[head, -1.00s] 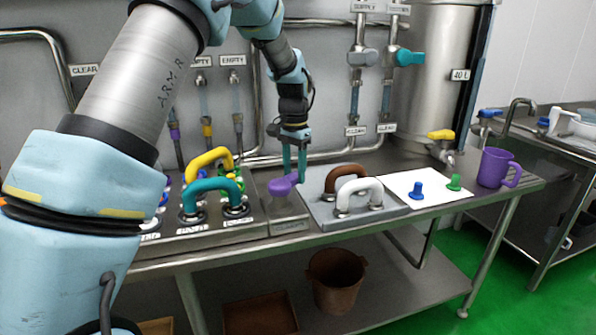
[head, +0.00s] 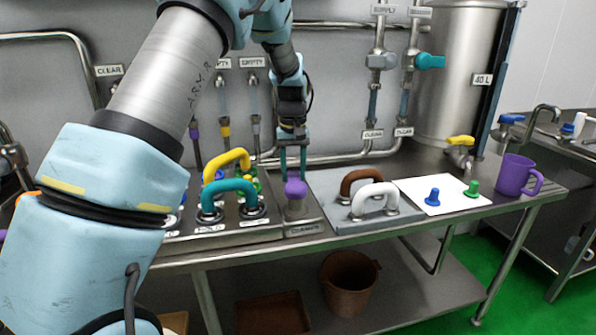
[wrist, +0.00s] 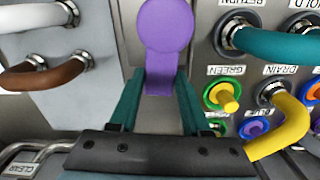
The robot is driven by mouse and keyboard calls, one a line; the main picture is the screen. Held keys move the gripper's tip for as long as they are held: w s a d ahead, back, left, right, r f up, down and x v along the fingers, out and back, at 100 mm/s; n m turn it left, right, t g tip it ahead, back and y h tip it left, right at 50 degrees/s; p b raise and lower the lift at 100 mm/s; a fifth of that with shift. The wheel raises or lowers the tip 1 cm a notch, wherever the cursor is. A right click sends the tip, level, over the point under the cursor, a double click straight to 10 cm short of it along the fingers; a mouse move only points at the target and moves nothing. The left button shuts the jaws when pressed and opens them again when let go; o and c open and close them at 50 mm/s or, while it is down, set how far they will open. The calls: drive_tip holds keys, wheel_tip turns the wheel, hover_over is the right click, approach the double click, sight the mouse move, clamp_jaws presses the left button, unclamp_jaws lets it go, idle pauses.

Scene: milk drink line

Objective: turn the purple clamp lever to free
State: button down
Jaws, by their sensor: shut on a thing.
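The purple clamp lever (head: 296,188) stands on a small metal block at the right end of the fittings panel. In the wrist view its round head (wrist: 165,24) is at the top, and its flat arm runs straight down between my fingertips. My gripper (head: 293,172) reaches down from behind the lever, its teal fingers one on each side of the arm. In the wrist view my gripper (wrist: 161,85) is shut on the lever's arm. The lever's pivot underneath is hidden, and the label on the block is too small to read.
Teal (head: 229,187) and yellow (head: 226,158) hose bends stand close to the left. Brown (head: 360,178) and white (head: 375,192) bends stand on a grey plate at the right. Further right are a white sheet (head: 415,206) with two small plugs and a purple mug (head: 517,175).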

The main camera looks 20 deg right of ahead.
sight(290, 176)
drive_tip(key=shift+w+a+n, duration=0.15)
drive_tip(key=shift+a+n, duration=0.2)
drive_tip(key=shift+n, duration=0.45)
drive_tip(key=shift+c, duration=1.8)
unclamp_jaws()
drive_tip(key=shift+r, duration=0.1)
wheel_tip(290, 176, up, 11)
drive_tip(key=b, duration=0.2)
drive_tip(key=shift+f, duration=0.2)
